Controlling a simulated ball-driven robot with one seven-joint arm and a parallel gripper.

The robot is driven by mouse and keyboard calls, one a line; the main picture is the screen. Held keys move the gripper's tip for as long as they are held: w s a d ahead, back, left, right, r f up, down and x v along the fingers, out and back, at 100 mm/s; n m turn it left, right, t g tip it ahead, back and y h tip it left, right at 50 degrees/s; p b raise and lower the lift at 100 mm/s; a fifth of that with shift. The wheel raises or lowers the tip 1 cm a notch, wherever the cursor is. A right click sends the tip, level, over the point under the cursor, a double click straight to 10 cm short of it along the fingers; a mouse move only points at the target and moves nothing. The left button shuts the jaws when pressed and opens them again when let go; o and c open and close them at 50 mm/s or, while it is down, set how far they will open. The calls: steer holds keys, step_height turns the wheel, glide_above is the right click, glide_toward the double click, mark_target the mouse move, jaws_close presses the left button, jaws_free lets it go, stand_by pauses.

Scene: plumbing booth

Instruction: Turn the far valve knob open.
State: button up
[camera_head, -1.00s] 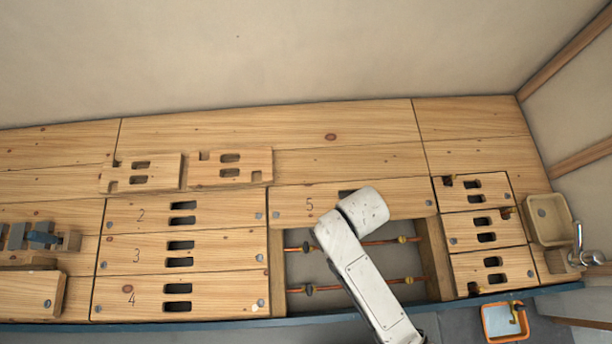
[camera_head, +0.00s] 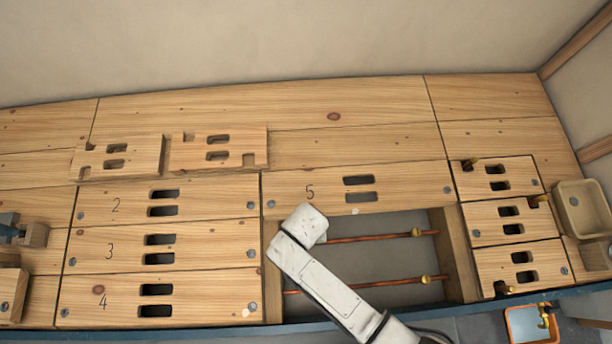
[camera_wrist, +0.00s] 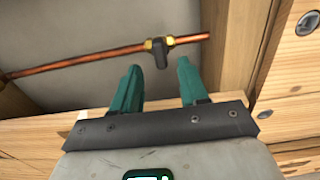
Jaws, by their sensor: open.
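In the wrist view a dark valve knob (camera_wrist: 161,53) with brass-coloured fittings sits on a copper pipe (camera_wrist: 85,62). It appears to be the left-end knob of the far pipe, with its dark part extending across the pipe. My gripper (camera_wrist: 159,65) is open, with its teal fingers apart and the knob between and just beyond their tips in the picture. I cannot tell whether they touch. In the head view the far pipe (camera_head: 370,237) and near pipe (camera_head: 385,284) cross the opening. My arm hides their left-end knobs and my gripper there.
Board 5 (camera_head: 410,180) borders the opening's far side. A wooden post (camera_head: 455,255) stands on its right. Numbered slotted boards (camera_head: 205,240) lie left. A beige basin (camera_head: 580,208) and an orange-rimmed tray (camera_head: 510,325) are at right.

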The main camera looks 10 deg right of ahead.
steer(key=shift+f+b, duration=0.9)
steer(key=shift+f, duration=1.3)
jaws_close()
